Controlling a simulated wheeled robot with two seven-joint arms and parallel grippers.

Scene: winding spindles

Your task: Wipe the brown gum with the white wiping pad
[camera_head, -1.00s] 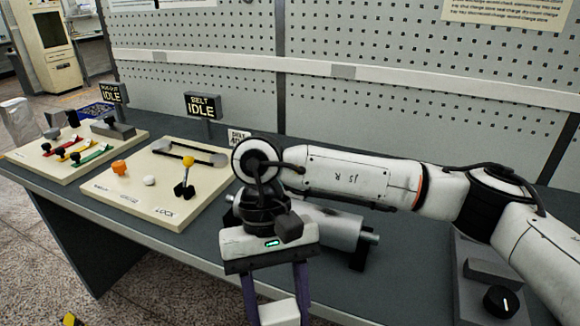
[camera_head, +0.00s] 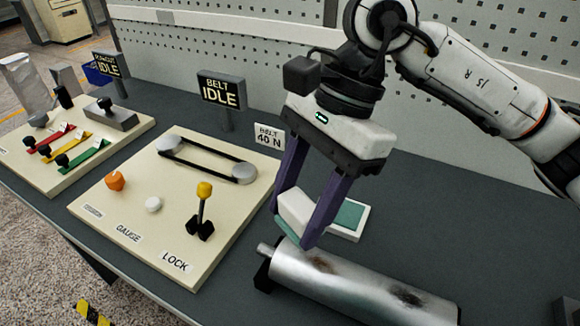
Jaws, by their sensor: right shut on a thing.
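My right gripper (camera_head: 293,222) points down with its two purple fingers shut on the white wiping pad (camera_head: 295,208). The pad is just above or beside the left end of a silver metal roller (camera_head: 350,288); I cannot tell whether they touch. A brown gum patch (camera_head: 320,264) is on the roller's upper side, a little right of the pad. A darker, nearly black patch (camera_head: 407,295) lies farther right on the roller. My left gripper is not in view.
A small white-rimmed tray with a teal inside (camera_head: 358,222) lies behind the pad. To the left is a cream panel (camera_head: 120,205) with a belt, knobs and a yellow-topped lever (camera_head: 203,200). Another panel with coloured levers (camera_head: 70,150) is farther left.

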